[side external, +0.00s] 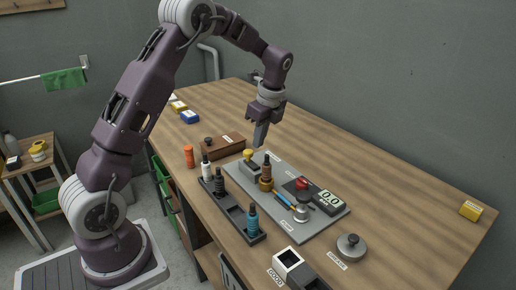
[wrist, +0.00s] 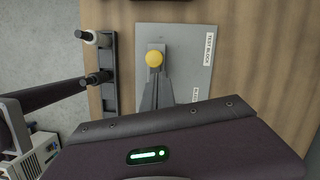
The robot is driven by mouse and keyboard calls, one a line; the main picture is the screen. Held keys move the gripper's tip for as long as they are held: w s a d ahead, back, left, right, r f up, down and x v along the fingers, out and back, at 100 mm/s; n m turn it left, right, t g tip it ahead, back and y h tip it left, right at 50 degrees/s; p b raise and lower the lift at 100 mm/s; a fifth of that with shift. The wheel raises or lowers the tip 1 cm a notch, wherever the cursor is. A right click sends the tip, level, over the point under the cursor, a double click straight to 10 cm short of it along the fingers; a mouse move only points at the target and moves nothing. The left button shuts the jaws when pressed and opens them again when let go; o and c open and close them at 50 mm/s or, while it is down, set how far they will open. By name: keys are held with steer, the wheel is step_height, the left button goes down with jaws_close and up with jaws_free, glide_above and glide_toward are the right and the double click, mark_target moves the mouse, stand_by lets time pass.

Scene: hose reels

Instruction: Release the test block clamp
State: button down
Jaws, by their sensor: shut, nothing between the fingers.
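The test block clamp, a small grey fixture with a yellow round knob (side external: 248,153), stands at the far left end of the grey plate (side external: 318,226). In the wrist view the yellow knob (wrist: 155,58) is just ahead of my fingertips, above centre. A "TEST BLOCK" label (wrist: 208,45) lies on the plate right of it. My gripper (side external: 260,142) points down, shut and empty, above the plate and a little up and right of the knob in the side view. It looks apart from the knob. The clamp's lower part is partly hidden by my fingers in the wrist view.
A dark rack (side external: 240,217) with several bottles runs along the plate's near side. A brown bottle (side external: 267,167), a red button (side external: 302,183) and a display (side external: 331,198) stand on the plate. A brown box (side external: 222,147) sits left.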

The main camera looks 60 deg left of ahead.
steer(key=v, duration=0.6)
steer(key=shift+d, duration=0.2)
steer(key=shift+r, duration=0.1)
